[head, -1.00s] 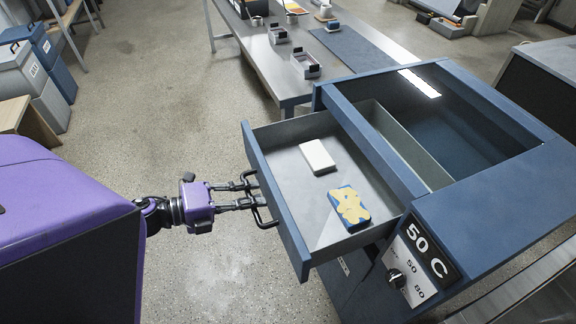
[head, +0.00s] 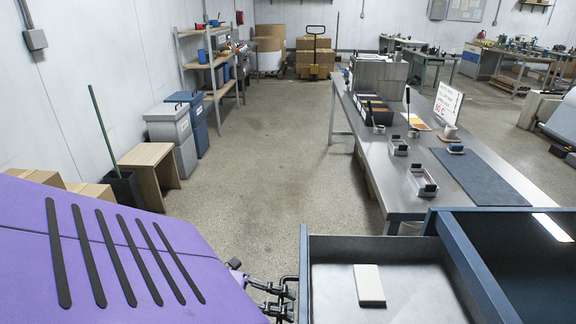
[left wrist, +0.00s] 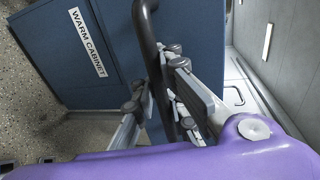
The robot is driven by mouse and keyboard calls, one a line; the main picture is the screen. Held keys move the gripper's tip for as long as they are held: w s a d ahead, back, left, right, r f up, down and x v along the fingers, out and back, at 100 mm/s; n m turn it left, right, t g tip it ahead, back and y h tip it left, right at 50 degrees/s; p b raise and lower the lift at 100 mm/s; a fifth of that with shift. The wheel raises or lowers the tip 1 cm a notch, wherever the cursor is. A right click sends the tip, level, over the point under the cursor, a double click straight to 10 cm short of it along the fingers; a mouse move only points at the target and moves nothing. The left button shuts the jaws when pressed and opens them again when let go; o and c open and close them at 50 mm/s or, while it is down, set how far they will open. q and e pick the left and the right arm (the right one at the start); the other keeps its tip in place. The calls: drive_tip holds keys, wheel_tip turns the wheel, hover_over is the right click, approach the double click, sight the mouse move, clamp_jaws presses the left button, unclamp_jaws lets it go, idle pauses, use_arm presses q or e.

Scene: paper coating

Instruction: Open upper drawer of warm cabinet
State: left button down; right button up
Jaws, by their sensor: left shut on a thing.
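The upper drawer (head: 304,268) of the blue warm cabinet (left wrist: 65,80) stands pulled open in the head view, at the bottom right. Its grey tray holds a white block (head: 369,286). My left gripper (head: 284,297) is at the outside of the drawer's front, partly cut off by the bottom edge. In the left wrist view its fingers are shut around the dark bar handle (left wrist: 147,24). The label WARM CABINET (left wrist: 88,42) shows there on the blue face. My right gripper is not in view.
A long steel table (head: 408,205) with a blue mat and small trays stands beyond the cabinet. Blue and grey bins (head: 171,125) and a wooden stool (head: 150,170) stand at the left. The floor between them is clear.

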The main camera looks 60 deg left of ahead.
use_arm(q)
drive_tip(key=c, duration=1.8)
unclamp_jaws()
drive_tip(key=shift+r, duration=0.15)
drive_tip(key=v, duration=1.2)
